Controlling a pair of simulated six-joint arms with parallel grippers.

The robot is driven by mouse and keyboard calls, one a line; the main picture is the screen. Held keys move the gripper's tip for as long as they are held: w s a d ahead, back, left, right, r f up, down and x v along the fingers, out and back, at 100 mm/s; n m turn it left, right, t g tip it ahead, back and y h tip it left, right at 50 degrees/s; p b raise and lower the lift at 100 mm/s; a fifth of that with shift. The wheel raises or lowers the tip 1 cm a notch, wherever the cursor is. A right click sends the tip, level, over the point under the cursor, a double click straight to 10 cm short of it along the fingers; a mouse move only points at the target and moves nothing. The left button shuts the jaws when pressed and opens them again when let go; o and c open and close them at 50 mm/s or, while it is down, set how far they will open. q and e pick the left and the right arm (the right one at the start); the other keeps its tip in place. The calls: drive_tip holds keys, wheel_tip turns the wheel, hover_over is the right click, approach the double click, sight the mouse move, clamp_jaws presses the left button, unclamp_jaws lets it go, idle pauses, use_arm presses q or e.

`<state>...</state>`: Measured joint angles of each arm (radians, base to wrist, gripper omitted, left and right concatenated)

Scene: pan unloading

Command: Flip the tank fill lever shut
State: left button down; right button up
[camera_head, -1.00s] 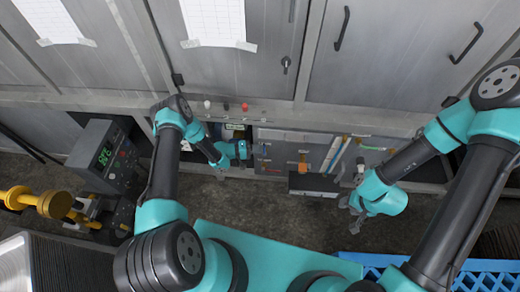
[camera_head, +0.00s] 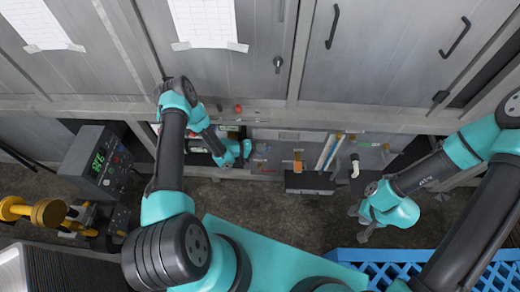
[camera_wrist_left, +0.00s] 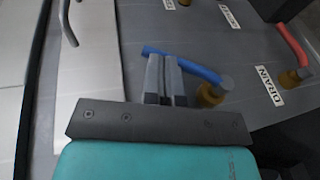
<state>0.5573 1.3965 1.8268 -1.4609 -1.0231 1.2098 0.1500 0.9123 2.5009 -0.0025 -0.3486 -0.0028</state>
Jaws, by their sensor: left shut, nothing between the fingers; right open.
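A blue lever (camera_wrist_left: 205,72) on a brass valve (camera_wrist_left: 210,94) is mounted on the grey panel in the left wrist view. A red lever (camera_wrist_left: 292,44) on another brass valve is to its right, near a label reading DRAIN (camera_wrist_left: 264,86). I cannot read a fill label. My left gripper (camera_wrist_left: 166,64) is shut and empty, its fingertips overlapping the blue lever's left part; contact is unclear. In the head view my left gripper (camera_head: 246,150) is low by the cabinet, too small to show the levers clearly. My right gripper (camera_head: 358,214) is open and empty over the floor.
A black box (camera_head: 309,182) projects from the cabinet between my grippers. A white pipe (camera_head: 355,166) is to its right. A control box with a green display (camera_head: 101,162) and yellow fittings (camera_head: 45,212) stand left. A blue crate (camera_head: 395,262) is at front right.

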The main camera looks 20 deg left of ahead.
idle(0.6)
use_arm(q)
drive_tip(key=s+a+r, duration=0.6)
drive_tip(key=a+r, duration=0.1)
drive_tip(key=a, duration=0.3)
drive_tip(key=shift+s, duration=0.2)
drive_tip(key=shift+w, duration=0.1)
drive_tip(key=shift+s+d+f+n+t+y, duration=0.1)
drive_tip(key=shift+s+d+n+t+y, duration=0.35)
drive_tip(key=shift+y, duration=0.5)
drive_tip(key=shift+s+d+n+t+y, duration=0.1)
drive_tip(key=shift+s+n+t+y, duration=0.15)
drive_tip(key=shift+t+y, duration=0.55)
drive_tip(key=shift+s+d+f+n+t+y, duration=0.1)
drive_tip(key=shift+s+d+n+t+y, duration=0.25)
drive_tip(key=shift+y, duration=0.8)
drive_tip(key=shift+w, duration=0.25)
